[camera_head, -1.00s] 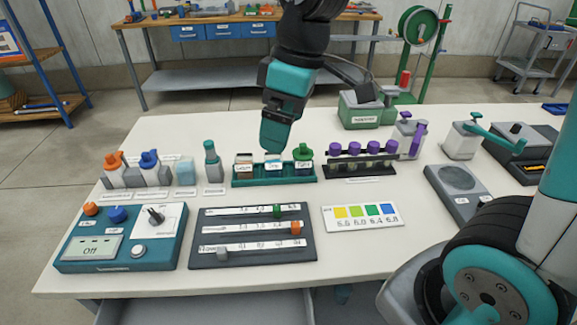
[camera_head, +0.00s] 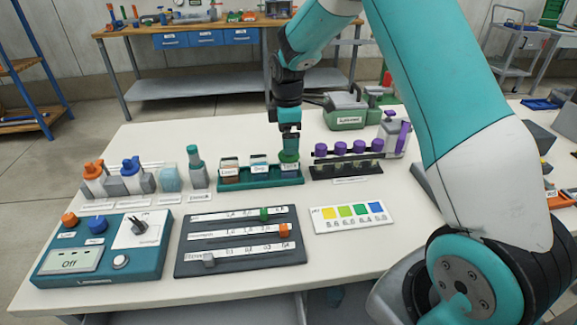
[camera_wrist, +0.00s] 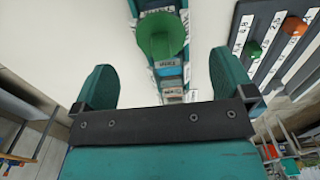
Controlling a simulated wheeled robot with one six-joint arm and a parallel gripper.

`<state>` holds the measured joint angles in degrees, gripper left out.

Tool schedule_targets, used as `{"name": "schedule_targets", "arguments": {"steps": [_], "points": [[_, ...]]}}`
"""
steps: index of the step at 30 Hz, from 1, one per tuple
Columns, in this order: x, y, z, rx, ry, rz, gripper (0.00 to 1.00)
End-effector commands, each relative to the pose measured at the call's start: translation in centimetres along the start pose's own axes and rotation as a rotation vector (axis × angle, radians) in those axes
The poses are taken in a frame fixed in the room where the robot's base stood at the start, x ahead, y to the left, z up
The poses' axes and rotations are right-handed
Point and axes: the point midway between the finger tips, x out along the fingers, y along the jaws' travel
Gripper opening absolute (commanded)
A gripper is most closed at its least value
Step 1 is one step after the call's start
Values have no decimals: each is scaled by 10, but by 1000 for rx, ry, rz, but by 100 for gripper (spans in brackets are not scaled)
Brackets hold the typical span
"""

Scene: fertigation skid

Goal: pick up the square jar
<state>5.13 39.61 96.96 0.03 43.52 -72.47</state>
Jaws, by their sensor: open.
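A green tray (camera_head: 262,183) holds three small labelled jars in a row. One is brown (camera_head: 230,172), one blue (camera_head: 259,171), and the right one has a round green lid (camera_head: 289,156). I cannot tell for sure which is the square jar; their bodies look boxy. My gripper (camera_head: 289,142) points down above the green-lidded jar, partly hiding it. In the wrist view the fingers stand wide apart with nothing between them, and the green lid (camera_wrist: 162,36) lies just beyond the fingertips. The other jars follow behind it in line.
A black rack (camera_head: 346,170) with purple-capped vials stands close on the right. A green-capped bottle (camera_head: 196,168) and a pale blue block (camera_head: 171,180) stand left. A slider board (camera_head: 240,245) lies in front.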

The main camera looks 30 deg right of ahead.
Motion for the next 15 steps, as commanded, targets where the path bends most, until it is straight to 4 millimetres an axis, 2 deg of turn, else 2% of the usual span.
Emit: {"name": "schedule_targets", "arguments": {"steps": [3,8,15], "points": [[14,0,0,0,0,-1,100],[24,0,0,0,0,-1,100],[60,-2,1,0,0,-2,100]]}}
